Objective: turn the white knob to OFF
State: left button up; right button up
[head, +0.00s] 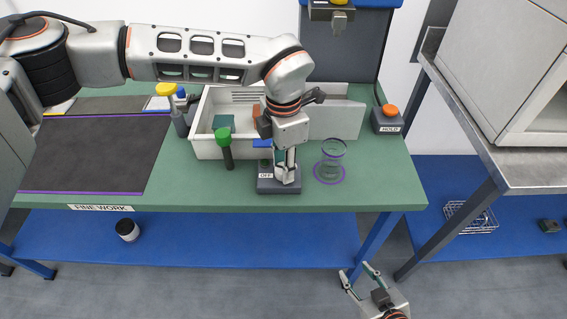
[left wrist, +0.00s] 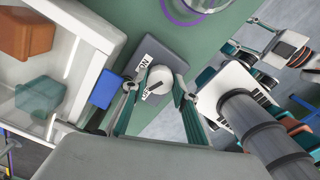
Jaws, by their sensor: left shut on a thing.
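The white knob (left wrist: 160,84) sits on a dark grey switch box (left wrist: 165,50) in the left wrist view. Its dark mark slants toward the lower label, which seems to read OFF (left wrist: 146,93); an ON label (left wrist: 143,64) is above that. My left gripper (left wrist: 157,92) is shut on the knob, one finger on each side. In the head view my left gripper (head: 286,178) points straight down onto the switch box (head: 278,188) and mostly hides the knob. My right gripper (head: 360,275) is open and empty, low in front of the bench.
A green-topped post (head: 226,148) stands left of the switch box. A glass jar (head: 333,157) on a purple ring is right of it. A white bin (head: 206,145) is behind. A HOLD box (head: 387,122) with an orange button stands at the right. A dark mat (head: 85,153) lies left.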

pick_arm(q)
jog(key=shift+n, duration=2)
pick_arm(e)
jog(key=shift+w+r, duration=0.15)
jog(key=shift+r, duration=0.3)
jog(key=shift+f, duration=0.25)
pick_arm(q)
jog(key=o, duration=1.1)
pick_arm(e)
jog(key=shift+r, duration=0.1)
pick_arm(q)
notch_tip(320, 180, up, 12)
